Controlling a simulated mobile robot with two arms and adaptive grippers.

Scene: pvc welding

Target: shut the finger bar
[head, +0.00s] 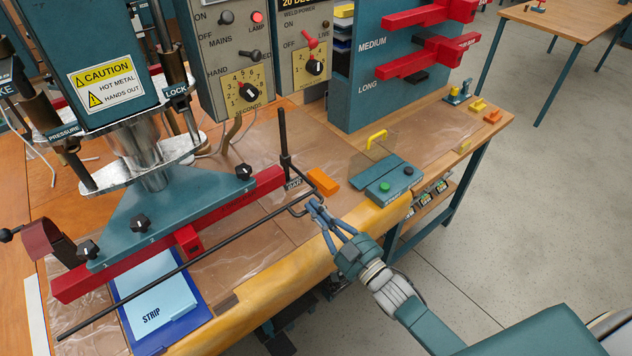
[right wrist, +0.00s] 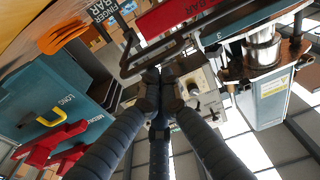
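The finger bar (head: 190,263) is a long thin dark rod running diagonally in front of the red bar under the press. Its right end bends into a squared loop beside an upright black post and a small label. In the right wrist view the bent dark rod (right wrist: 128,58) shows near the "FINGER BAR" label. My right gripper (head: 314,206) is at the front of the loop, its fingers drawn together. In the right wrist view its fingertips (right wrist: 160,88) are close together just below the rod; whether they touch it I cannot tell. My left gripper is not in view.
The press has a teal foot (head: 165,212) over a long red bar (head: 75,284). A blue strip tray (head: 180,328) lies below the rod. An orange block (head: 322,182) and a teal two-button box (head: 386,178) stand near the gripper. Bare floor lies right of the bench.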

